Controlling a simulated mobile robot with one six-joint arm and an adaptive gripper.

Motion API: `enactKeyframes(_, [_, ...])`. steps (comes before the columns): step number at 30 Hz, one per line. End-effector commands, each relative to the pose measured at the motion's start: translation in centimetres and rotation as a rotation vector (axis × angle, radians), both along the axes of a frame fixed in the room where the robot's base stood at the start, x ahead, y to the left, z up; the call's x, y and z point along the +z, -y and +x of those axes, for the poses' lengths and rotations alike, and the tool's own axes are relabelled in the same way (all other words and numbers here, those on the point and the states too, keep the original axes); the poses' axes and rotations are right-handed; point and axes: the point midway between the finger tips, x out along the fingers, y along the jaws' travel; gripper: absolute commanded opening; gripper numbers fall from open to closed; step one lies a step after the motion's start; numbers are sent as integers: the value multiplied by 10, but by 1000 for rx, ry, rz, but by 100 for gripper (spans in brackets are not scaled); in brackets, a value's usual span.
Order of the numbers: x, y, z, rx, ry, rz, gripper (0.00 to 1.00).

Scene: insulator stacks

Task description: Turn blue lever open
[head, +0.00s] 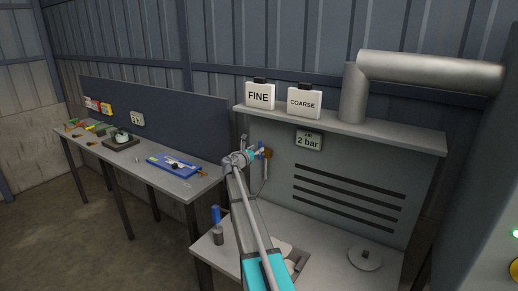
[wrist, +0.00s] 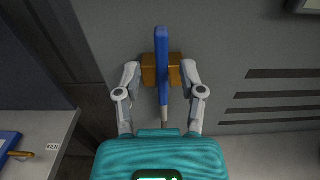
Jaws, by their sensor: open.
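The blue lever (wrist: 161,55) stands upright in the wrist view, on a brass-coloured valve body (wrist: 149,70) against the grey back panel. A thin pipe end shows below it. My gripper (wrist: 162,72) is open, with one finger on each side of the lever and valve body. I cannot tell whether either finger touches them. In the head view my gripper (head: 255,151) is at the left part of the booth's back panel, and the valve (head: 267,153) shows just to its right. The lever is mostly hidden there.
A booth shelf (head: 350,131) above carries FINE (head: 259,96) and COARSE (head: 304,103) boxes and a thick pipe (head: 430,71). An AIR 2 bar sign (head: 308,141) hangs right of the valve. A bench with a blue tray (head: 174,164) stands left. A round disc (head: 365,258) lies on the booth's worktop.

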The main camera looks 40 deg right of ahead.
Motion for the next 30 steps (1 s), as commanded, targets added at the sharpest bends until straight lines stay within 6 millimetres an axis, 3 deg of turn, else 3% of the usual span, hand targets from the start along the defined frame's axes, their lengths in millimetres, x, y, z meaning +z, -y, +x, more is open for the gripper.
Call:
enactKeyframes(9, [0,-51,-19,4,0,-1,51])
enactKeyframes(15, [0,-75,-27,3,-1,-1,51])
enactKeyframes(30, [0,-86,-31,2,-1,-1,51])
